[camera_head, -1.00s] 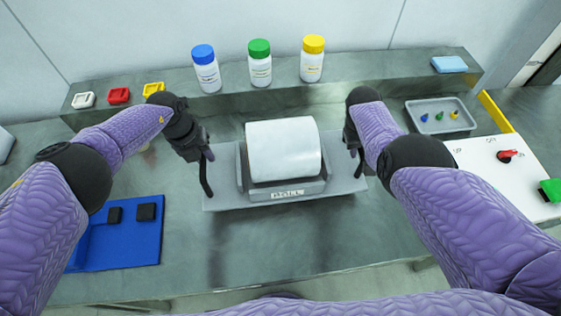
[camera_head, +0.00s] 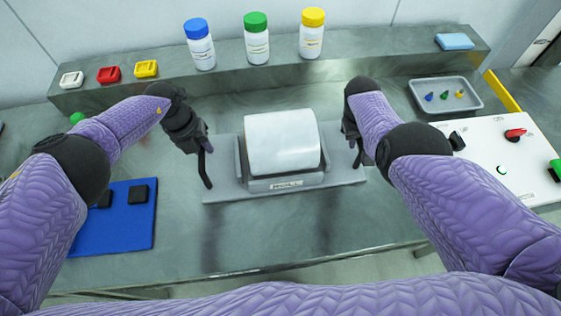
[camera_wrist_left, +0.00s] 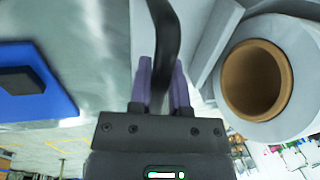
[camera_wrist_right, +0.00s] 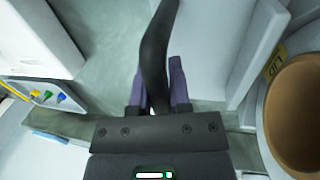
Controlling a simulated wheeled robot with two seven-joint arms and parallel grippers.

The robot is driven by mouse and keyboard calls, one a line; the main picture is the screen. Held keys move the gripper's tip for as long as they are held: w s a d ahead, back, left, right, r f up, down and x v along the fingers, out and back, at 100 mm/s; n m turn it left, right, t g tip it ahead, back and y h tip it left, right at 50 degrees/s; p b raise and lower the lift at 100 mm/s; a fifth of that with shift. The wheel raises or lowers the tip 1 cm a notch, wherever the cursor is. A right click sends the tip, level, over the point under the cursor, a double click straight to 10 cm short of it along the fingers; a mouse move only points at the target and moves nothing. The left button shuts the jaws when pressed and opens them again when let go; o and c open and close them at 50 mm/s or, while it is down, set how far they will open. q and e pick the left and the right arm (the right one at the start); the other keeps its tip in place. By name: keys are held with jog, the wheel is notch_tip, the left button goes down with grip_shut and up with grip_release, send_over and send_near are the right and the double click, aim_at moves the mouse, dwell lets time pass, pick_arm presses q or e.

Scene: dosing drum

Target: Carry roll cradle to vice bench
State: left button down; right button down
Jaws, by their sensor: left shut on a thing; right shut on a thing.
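The roll cradle (camera_head: 225,184) is a grey tray with raised sides, a "ROLL" label on its front and a black handle at each end. It carries a white roll (camera_head: 282,143). My left gripper (camera_head: 203,149) is shut on its left handle (camera_wrist_left: 166,40). My right gripper (camera_head: 351,142) is shut on its right handle (camera_wrist_right: 154,45). The roll's brown core shows in both wrist views. The cradle looks level; I cannot tell whether its underside clears the steel bench (camera_head: 290,235). No vice is recognisable.
Blue, green and yellow-capped bottles stand on the back shelf (camera_head: 370,60), with small white, red and yellow pieces at left. A blue mat (camera_head: 125,230) lies left. A grey tray (camera_head: 472,105) and a white panel (camera_head: 500,150) with knobs lie right. Bench in front of the cradle is clear.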

pick_arm(q)
jog(key=c, duration=0.6)
grip_release()
pick_arm(e)
jog(key=c, duration=0.6)
grip_release()
pick_arm(q)
jog(key=r, duration=0.4)
jog(key=a+r, duration=0.1)
jog(key=r, duration=0.2)
jog(key=a+r, duration=0.1)
jog(key=r, duration=0.3)
jog(key=shift+s+a+r, duration=0.1)
jog(key=shift+a+r, duration=0.05)
jog(key=shift+r, duration=0.2)
pick_arm(e)
jog(key=r, duration=0.4)
jog(key=a+r, duration=0.1)
jog(key=r, duration=0.2)
jog(key=a+r, duration=0.1)
jog(key=r, duration=0.3)
jog(key=shift+s+a+r, duration=0.15)
jog(key=shift+a+r, duration=0.05)
jog(key=shift+r, duration=0.15)
